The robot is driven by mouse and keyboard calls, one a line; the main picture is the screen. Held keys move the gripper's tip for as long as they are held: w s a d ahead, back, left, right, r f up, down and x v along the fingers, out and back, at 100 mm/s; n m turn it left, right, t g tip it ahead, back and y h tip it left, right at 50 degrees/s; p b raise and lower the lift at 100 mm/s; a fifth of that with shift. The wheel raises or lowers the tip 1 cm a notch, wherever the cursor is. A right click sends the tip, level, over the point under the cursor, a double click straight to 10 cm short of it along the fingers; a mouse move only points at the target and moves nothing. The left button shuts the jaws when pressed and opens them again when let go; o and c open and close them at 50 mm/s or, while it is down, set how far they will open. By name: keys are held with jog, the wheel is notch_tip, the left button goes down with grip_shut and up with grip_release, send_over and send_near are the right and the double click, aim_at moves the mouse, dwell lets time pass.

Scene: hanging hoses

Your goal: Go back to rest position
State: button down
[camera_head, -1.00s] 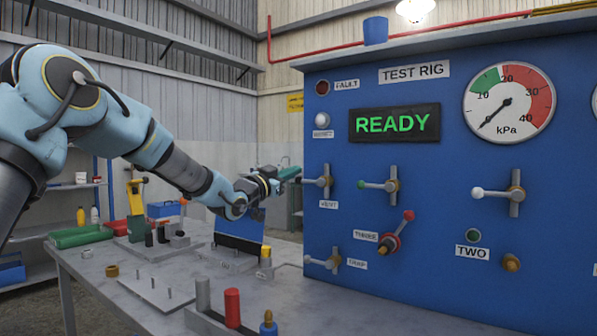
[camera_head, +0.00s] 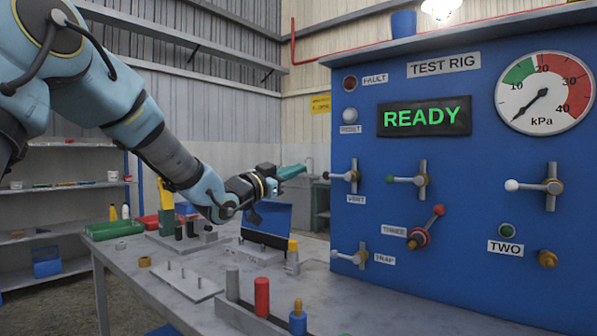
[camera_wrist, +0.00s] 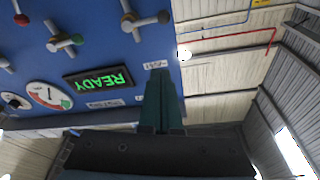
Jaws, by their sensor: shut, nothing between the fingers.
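My gripper (camera_head: 296,171) has slim teal fingers and points right toward the blue test rig (camera_head: 470,230). Its tip is a little left of the vent valve handle (camera_head: 344,176) in the head view, apart from it in the picture. In the wrist view the two fingers (camera_wrist: 162,100) lie close together with nothing between them. My arm reaches down from the upper left of the head view.
A grey workbench (camera_head: 195,315) holds a blue folder-like panel (camera_head: 270,222), a red cylinder (camera_head: 262,297) and several fittings. The rig's display (camera_head: 424,118) reads READY. Shelves (camera_head: 60,210) stand at the far left.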

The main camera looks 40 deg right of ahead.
dwell(0.3)
jog(key=w+a+f+n+t+y+p, duration=0.25)
jog(key=w+a+f+y, duration=0.2)
jog(key=a, duration=0.55)
jog(key=w+a+f+n+t+y+p, duration=0.1)
jog(key=w+a+f+n+y, duration=0.35)
jog(key=a, duration=0.45)
jog(key=w+a+f+n+t+y+p, duration=0.25)
jog(key=a+f+y, duration=0.35)
jog(key=a, duration=0.4)
jog(key=s+a+f+n+g+y+p, duration=0.1)
jog(key=s+a+f+n+g+y, duration=0.1)
jog(key=s+a, duration=0.7)
jog(key=s+a+f+n+g+y+p, duration=0.2)
jog(key=s+a+f+n+g, duration=0.3)
jog(key=s+a, duration=0.5)
jog(key=a+n+g+y, duration=0.1)
jog(key=a+n, duration=0.1)
jog(key=a, duration=0.1)
jog(key=shift+a, duration=0.4)
